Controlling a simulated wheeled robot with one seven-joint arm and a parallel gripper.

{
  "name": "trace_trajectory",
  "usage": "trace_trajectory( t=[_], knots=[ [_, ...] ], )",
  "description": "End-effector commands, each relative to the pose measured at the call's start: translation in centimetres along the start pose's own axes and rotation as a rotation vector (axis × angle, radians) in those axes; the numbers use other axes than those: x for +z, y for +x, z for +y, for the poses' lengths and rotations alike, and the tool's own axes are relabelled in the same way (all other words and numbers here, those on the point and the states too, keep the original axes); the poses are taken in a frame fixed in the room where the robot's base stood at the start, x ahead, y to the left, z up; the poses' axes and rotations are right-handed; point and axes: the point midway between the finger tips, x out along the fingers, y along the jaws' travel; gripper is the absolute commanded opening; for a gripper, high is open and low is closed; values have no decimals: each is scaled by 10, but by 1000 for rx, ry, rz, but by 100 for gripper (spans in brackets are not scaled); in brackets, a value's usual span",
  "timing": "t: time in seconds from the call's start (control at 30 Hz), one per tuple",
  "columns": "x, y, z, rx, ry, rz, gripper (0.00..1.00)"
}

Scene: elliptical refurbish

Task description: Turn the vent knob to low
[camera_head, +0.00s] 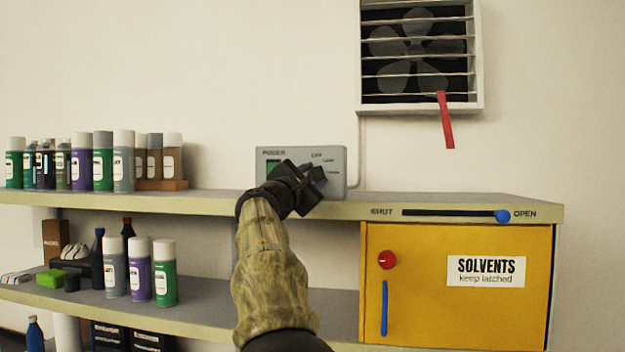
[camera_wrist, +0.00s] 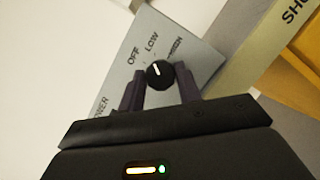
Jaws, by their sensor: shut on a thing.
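A grey control box (camera_head: 335,158) stands on the upper shelf against the wall, with POWER, a green switch (camera_head: 273,166) and the vent settings on its face. In the wrist view, the round black vent knob (camera_wrist: 159,75) sits between my two fingers, beneath the labels OFF, LOW and a partly hidden third one. Its white mark points up toward the labels, near OFF and LOW; I cannot tell exactly which it meets. My gripper (camera_head: 312,177) is shut on the knob. It hides the knob in the head view.
A vent fan (camera_head: 415,50) with a red ribbon (camera_head: 446,120) is on the wall above. Spray cans (camera_head: 103,160) line the upper shelf at left. A yellow solvents cabinet (camera_head: 430,310) and a blue-knobbed slider (camera_head: 502,216) near OPEN are at right.

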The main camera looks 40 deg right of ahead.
Motion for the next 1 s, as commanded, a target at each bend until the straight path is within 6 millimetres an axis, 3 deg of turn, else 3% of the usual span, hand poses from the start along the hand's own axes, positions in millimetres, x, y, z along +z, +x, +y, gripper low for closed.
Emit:
trace_trajectory(
  t=[0.3,0.8,0.83,0.93,1.0],
  knots=[
    [0,0,1,-60,144,-1,11],
    [0,0,1,-70,169,0,11],
    [0,0,1,-70,169,-1,38],
    [0,0,1,-70,169,0,56],
    [0,0,2,-69,169,1,56]
  ],
)
